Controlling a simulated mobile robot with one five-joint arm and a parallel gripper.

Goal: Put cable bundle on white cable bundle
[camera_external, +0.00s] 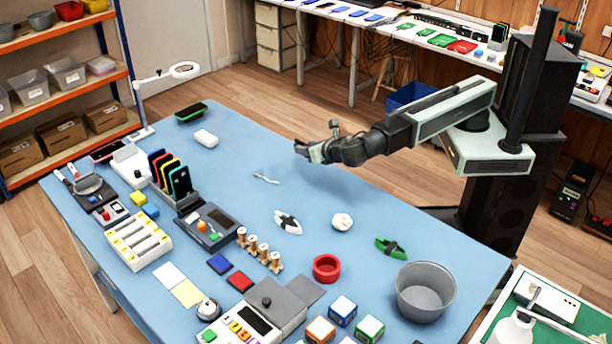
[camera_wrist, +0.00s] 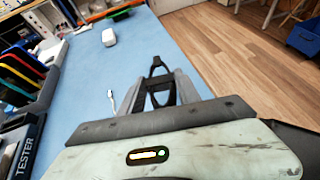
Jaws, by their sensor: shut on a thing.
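My gripper (camera_external: 308,150) is held above the far right part of the blue table, shut on a thin black looped thing (camera_wrist: 158,72) that looks like a black cable bundle. In the wrist view it sits between my gripper's fingers (camera_wrist: 152,88), its loop sticking out past the tips. The white cable bundle (camera_external: 288,222), an oval with a dark tie, lies on the table nearer the camera, apart from my gripper. A green cable bundle (camera_external: 391,247) with a dark tie lies further right. The white bundle is not visible in the wrist view.
A short white cable (camera_external: 266,179) lies on the table (camera_external: 240,150) below and left of my gripper. A crumpled white thing (camera_external: 342,221), a red ring-shaped bowl (camera_external: 326,268) and a grey bucket (camera_external: 426,291) stand nearer the camera. Phones and devices crowd the left side.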

